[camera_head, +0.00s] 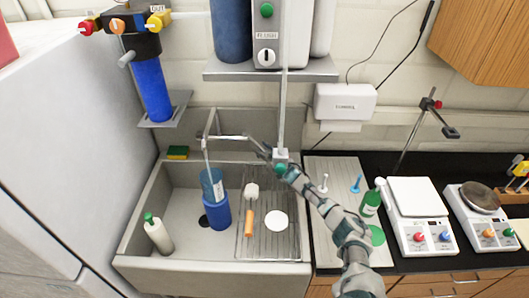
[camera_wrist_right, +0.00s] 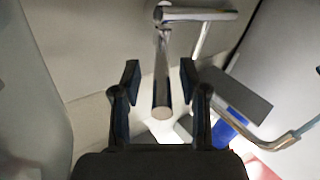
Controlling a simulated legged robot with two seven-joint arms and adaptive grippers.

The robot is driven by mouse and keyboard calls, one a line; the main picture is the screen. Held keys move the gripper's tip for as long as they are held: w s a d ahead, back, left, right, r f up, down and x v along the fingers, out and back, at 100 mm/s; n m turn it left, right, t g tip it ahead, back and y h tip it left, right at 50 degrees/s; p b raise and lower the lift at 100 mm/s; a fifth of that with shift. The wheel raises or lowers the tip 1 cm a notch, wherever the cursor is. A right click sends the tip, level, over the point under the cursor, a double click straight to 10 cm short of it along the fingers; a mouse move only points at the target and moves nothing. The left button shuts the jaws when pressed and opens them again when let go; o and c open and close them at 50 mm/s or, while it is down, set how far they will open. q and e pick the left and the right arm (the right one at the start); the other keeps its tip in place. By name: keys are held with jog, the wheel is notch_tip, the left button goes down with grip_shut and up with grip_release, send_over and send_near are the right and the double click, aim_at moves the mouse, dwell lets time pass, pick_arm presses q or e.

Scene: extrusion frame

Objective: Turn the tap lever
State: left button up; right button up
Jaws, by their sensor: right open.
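The chrome tap (camera_head: 207,128) stands at the back of the grey sink. Its lever (camera_head: 232,137) points right, towards my right gripper (camera_head: 259,146). In the right wrist view the lever (camera_wrist_right: 162,85) shows as a chrome bar with a round end, lying between the two dark fingers of my right gripper (camera_wrist_right: 160,78). The fingers are open, with a visible gap on each side of the bar. In the head view the fingertips are small, so contact is hard to tell there. My left gripper is not in view.
The sink (camera_head: 180,262) holds a blue container (camera_head: 216,213) below the spout, a white bottle (camera_head: 158,236) and a drain rack (camera_head: 262,252). A shelf (camera_head: 300,74) with a dispenser hangs above. Scales (camera_head: 420,225) and a green bottle (camera_head: 371,203) stand right of my arm.

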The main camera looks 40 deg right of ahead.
jog(key=s, duration=1.1)
jog(key=shift+s+a+f, duration=0.15)
jog(key=shift+s+a, duration=0.05)
jog(key=shift+s, duration=0.1)
jog(key=shift+a, duration=0.1)
jog(key=c, duration=0.3)
jog(key=a+n+b, duration=0.1)
jog(key=w+a+n+b, duration=0.1)
jog(key=a+n, duration=0.1)
jog(key=w+a+n+b, duration=0.1)
jog(key=a, duration=0.1)
jog(key=shift+a+f+n+h, duration=0.1)
jog(key=shift+f+n+h, duration=0.2)
jog(key=shift+f+n, duration=0.1)
grip_shut()
jog(key=a+r+n+g+h+b, duration=0.1)
jog(key=a+r+n+h+b, duration=0.25)
jog(key=n, duration=0.25)
jog(key=w+d+f+p, duration=0.1)
jog(key=w+d+p, duration=0.1)
jog(key=w+d, duration=0.4)
jog(key=shift+a+f+x, duration=0.3)
jog(key=shift+f+x, duration=0.05)
jog(key=shift+x, duration=1.45)
